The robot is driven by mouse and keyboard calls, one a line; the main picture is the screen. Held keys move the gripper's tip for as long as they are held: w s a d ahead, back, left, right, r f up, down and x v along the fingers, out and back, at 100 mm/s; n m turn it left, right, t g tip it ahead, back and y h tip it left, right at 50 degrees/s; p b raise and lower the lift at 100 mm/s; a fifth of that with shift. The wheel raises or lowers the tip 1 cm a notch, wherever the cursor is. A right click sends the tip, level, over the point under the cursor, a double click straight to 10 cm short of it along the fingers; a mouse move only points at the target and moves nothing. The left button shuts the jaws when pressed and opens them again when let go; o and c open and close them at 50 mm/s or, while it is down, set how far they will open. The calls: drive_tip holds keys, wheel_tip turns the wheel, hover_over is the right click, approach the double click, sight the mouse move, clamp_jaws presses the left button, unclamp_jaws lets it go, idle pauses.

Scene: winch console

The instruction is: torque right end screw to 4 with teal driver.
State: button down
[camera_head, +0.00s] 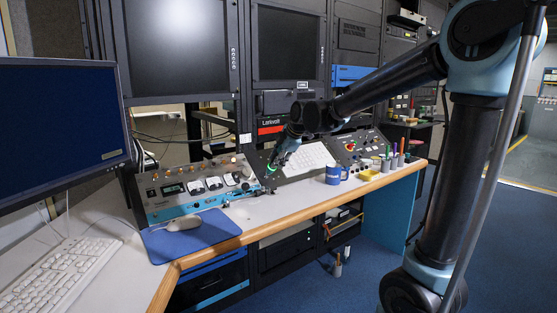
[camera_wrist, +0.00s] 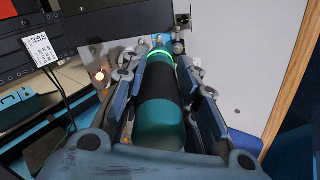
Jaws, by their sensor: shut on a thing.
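My gripper (camera_head: 277,158) is over the middle of the console desk, with its fingers pointing down. In the wrist view, my gripper (camera_wrist: 160,65) is shut on the teal driver (camera_wrist: 161,125), one finger along each side. The driver has a teal butt end, a dark grip band and a glowing green ring at its far end. The ring also marks the driver (camera_head: 271,169) in the head view. Its far end is by a small metal fitting (camera_wrist: 160,42); I cannot tell whether they touch. The right end screw cannot be made out, and no torque reading is legible.
A console panel (camera_head: 170,190) with gauges and knobs stands left of my gripper. A blue mug (camera_head: 333,175) and several upright pens or tools (camera_head: 395,160) are to the right. A mouse (camera_head: 183,223) lies on a blue mat (camera_head: 205,238). The front strip of the desk (camera_head: 290,207) is clear.

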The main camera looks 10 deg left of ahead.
sight(273, 171)
drive_tip(key=shift+a+x, duration=0.25)
drive_tip(key=shift+x, duration=2)
drive_tip(key=shift+a+f, duration=0.25)
drive_tip(key=shift+f, duration=0.2)
drive_tip(key=shift+x, duration=0.95)
idle(1.7)
drive_tip(key=shift+r, duration=0.1)
idle(0.4)
drive_tip(key=shift+v, duration=1.7)
drive_tip(key=shift+d+r, duration=0.1)
drive_tip(key=shift+v, duration=1.6)
